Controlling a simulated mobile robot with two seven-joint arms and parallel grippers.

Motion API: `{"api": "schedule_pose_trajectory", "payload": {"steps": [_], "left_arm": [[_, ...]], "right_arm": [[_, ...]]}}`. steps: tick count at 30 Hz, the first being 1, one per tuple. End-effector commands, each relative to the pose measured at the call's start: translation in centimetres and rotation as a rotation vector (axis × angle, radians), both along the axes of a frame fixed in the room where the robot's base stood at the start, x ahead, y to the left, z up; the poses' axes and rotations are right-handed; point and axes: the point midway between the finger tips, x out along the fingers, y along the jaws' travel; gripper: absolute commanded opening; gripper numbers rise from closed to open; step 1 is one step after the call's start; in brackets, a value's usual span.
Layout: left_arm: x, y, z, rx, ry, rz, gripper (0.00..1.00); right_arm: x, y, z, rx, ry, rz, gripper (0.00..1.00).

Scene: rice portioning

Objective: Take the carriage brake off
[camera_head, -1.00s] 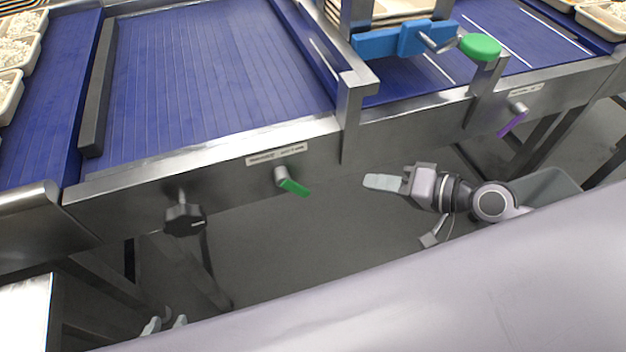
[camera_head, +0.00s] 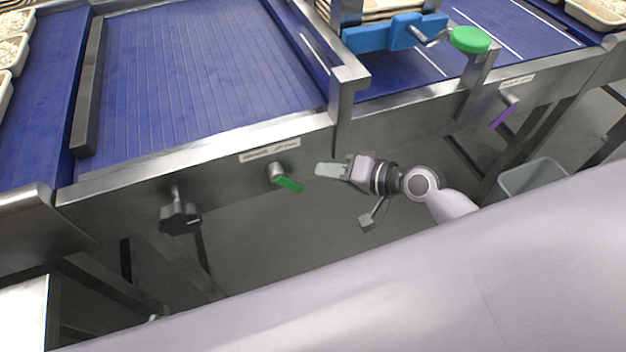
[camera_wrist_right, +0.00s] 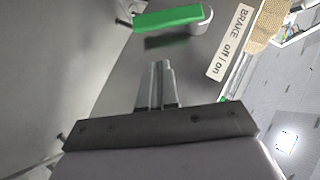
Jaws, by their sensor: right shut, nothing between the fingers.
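A green brake lever (camera_head: 288,184) sits on a round metal pivot on the front rail, below a label plate (camera_head: 269,150). In the right wrist view the lever (camera_wrist_right: 168,18) lies ahead of the fingers, and the label (camera_wrist_right: 232,42) reads "BRAKE off / on". In the head view the lever points right and slightly down. My right gripper (camera_head: 322,170) is shut and empty, a short way right of the lever's free end, apart from it. In the wrist view its fingers (camera_wrist_right: 158,82) are together. At the bottom edge, a small pale tip may be my left gripper.
A black knob (camera_head: 180,217) sticks out left of the lever. A purple lever (camera_head: 502,115) is on the rail at right. A green round knob (camera_head: 470,40) and blue clamp (camera_head: 392,34) stand above the belt. A grey bin (camera_head: 533,178) is on the floor.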

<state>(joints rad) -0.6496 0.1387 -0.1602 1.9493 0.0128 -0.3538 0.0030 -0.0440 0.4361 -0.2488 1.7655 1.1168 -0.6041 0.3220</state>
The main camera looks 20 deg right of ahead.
Motion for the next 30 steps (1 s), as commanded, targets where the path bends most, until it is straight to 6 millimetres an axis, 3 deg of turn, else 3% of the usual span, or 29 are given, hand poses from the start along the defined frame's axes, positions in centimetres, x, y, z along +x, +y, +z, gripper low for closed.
{"api": "schedule_pose_trajectory", "payload": {"steps": [3, 9, 23, 30], "left_arm": [[0.0, 0.0, 0.2, 0.000, 0.000, 0.000, 0.42], [0.0, 0.0, 0.3, 0.000, 0.000, 0.000, 0.42], [0.0, 0.0, 0.2, 0.001, 0.000, 0.000, 0.42], [0.0, 0.1, -1.1, 0.001, 0.000, 0.000, 0.42]], "right_arm": [[0.2, 1.7, -1.0, 0.003, 0.002, 0.000, 0.00], [0.2, 3.2, -2.2, 0.000, -0.001, -0.001, 0.00], [0.1, 3.5, -2.5, 0.001, -0.001, 0.000, 0.00], [0.1, 3.5, -3.0, 0.033, 0.000, 0.000, 0.00]]}}
